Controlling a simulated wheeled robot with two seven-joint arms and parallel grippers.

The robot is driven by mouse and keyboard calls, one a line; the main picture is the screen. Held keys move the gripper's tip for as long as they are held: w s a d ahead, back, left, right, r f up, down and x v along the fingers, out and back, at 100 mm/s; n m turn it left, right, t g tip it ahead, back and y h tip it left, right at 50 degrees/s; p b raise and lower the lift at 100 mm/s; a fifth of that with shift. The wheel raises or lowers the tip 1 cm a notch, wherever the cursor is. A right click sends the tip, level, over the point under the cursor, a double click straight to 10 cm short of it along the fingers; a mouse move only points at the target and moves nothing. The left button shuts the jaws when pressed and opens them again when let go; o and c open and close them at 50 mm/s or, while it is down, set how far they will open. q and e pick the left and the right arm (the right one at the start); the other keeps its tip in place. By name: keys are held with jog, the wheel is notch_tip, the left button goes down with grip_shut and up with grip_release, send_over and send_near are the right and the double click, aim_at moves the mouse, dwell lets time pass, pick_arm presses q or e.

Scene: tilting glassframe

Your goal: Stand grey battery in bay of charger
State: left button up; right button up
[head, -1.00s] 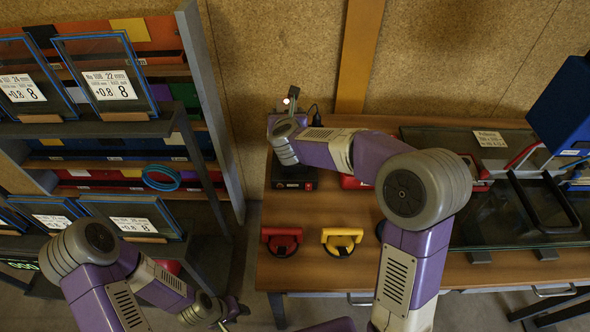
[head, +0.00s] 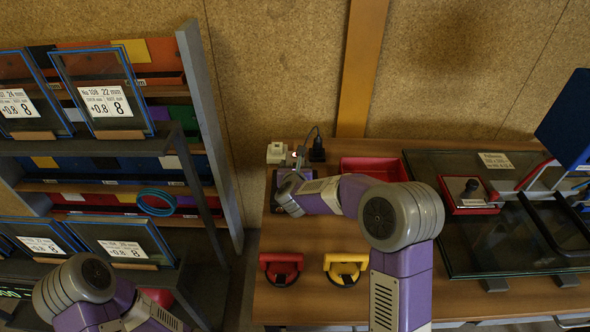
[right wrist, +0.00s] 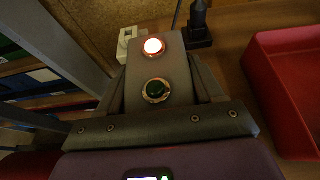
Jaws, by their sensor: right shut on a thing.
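The grey battery (right wrist: 160,69) is a narrow grey block with a lit reddish lamp and a dark green button. In the right wrist view it sits between the two fingers of my right gripper (right wrist: 162,98), which is shut on it. In the head view the lamp end of the battery (head: 296,163) shows just beyond my right gripper (head: 288,181), over the back left of the table. The charger and its bay are hidden behind my right gripper and forearm, so I cannot tell whether the battery touches the bay. My left gripper is out of view.
A white box (head: 277,153) and a black plug (head: 317,150) with a cable stand behind the battery. A red tray (head: 385,168) is to the right. A red handle (head: 281,268) and a yellow handle (head: 345,268) lie in front. A rack stands left.

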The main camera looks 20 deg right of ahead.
jog(key=shift+r, duration=0.15)
jog(key=shift+f, duration=0.2)
jog(key=o, duration=1.6)
jog(key=shift+c, duration=0.2)
jog(key=shift+r, duration=0.25)
jog(key=p+v, duration=0.1)
jog(key=v, duration=1.1)
jog(key=shift+f, duration=0.25)
